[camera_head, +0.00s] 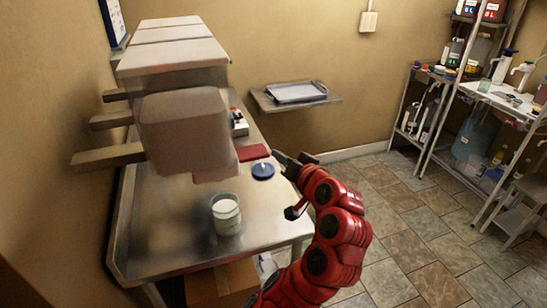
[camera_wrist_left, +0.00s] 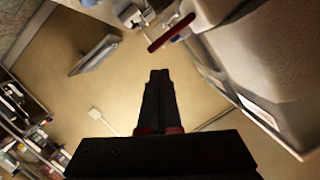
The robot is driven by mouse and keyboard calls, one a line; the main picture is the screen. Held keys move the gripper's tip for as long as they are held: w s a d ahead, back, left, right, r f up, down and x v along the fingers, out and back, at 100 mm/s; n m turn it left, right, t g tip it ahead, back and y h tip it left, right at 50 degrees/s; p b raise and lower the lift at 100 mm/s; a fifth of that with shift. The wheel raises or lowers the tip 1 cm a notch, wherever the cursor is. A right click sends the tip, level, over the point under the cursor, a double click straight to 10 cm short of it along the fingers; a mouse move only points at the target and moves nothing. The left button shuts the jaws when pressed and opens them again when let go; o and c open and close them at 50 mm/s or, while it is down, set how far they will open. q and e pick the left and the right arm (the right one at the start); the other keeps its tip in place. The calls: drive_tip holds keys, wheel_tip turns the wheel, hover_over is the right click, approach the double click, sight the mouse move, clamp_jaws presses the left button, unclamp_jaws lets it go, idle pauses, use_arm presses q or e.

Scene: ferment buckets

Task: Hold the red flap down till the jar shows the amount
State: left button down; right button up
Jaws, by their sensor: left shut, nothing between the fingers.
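A clear jar (camera_head: 226,216) with white contents stands upright on the steel table, below and in front of a large pale bucket (camera_head: 185,125). Marks on the jar are too small to read. A thin red flap (camera_wrist_left: 171,33) sticks out beside the pale bucket body in the left wrist view. A flat red piece (camera_head: 252,152) shows right of the bucket in the head view; I cannot tell if it is the same flap. My left gripper (camera_head: 282,158) is shut and empty, right of the red piece and apart from the flap. My right gripper is out of view.
A wall shelf with a tray (camera_head: 297,92) is behind. Wooden bars (camera_head: 108,157) stick out left of the bucket. A cardboard box (camera_head: 222,284) is below the table.

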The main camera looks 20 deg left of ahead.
use_arm(q)
drive_tip(key=v, duration=0.3)
drive_tip(key=shift+w, duration=0.15)
idle(0.3)
idle(0.9)
